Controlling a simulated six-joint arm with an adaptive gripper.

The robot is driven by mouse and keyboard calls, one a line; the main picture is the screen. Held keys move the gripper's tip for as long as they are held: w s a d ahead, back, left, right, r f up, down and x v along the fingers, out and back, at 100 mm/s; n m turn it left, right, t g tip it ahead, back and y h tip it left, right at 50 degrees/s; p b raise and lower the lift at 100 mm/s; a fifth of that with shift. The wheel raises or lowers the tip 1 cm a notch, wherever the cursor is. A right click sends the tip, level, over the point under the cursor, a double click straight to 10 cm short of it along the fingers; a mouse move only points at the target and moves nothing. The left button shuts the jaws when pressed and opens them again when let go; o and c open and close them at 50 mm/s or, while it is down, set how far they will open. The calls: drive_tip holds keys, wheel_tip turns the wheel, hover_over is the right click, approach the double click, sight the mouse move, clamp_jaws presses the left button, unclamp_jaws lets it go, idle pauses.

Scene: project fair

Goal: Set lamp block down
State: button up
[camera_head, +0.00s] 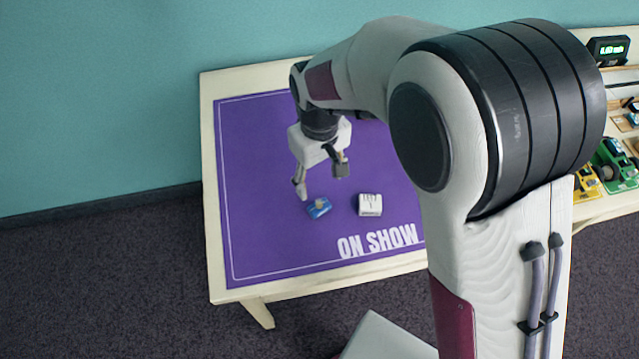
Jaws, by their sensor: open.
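My gripper (321,181) is open and empty, pointing down over the purple mat, with its two fingers spread apart. A small blue block (319,208) lies on the mat just below and in front of the fingers. A small white block (369,204) with dark marks on its top rests on the mat to the right of the blue one, apart from it. I cannot tell from this view which of the two is the lamp block. The fingers appear clear of both blocks, though their height above the mat is hard to judge.
The purple mat (255,190) reads "ON SHOW" and covers a pale table (212,230). Its left side is clear; my arm hides much of its right. A green item (612,165), a yellow item (586,187) and a small display (608,50) stand at far right.

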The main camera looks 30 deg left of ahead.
drive_tip(key=shift+r, duration=0.4)
idle(0.6)
drive_tip(key=w+d+r+m+t+y, duration=0.1)
drive_tip(key=w+d+r+m, duration=0.15)
drive_tip(key=d+r, duration=0.7)
drive_tip(key=w+d+r+m+t, duration=0.15)
drive_tip(key=d+r+m, duration=0.25)
drive_tip(key=d+r, duration=0.55)
drive_tip(key=s+d+m+t, duration=0.1)
drive_tip(key=s+d+m, duration=0.1)
drive_tip(key=d, duration=0.5)
drive_tip(key=s+d+r+m+t, duration=0.1)
drive_tip(key=s+d+m, duration=0.1)
drive_tip(key=s+d, duration=0.3)
drive_tip(key=s+d+r+m+t+h, duration=0.1)
drive_tip(key=s+d+m, duration=0.2)
drive_tip(key=d, duration=0.7)
drive_tip(key=shift+s+d+r, duration=0.2)
drive_tip(key=shift+s+d, duration=0.1)
drive_tip(key=shift+s, duration=0.45)
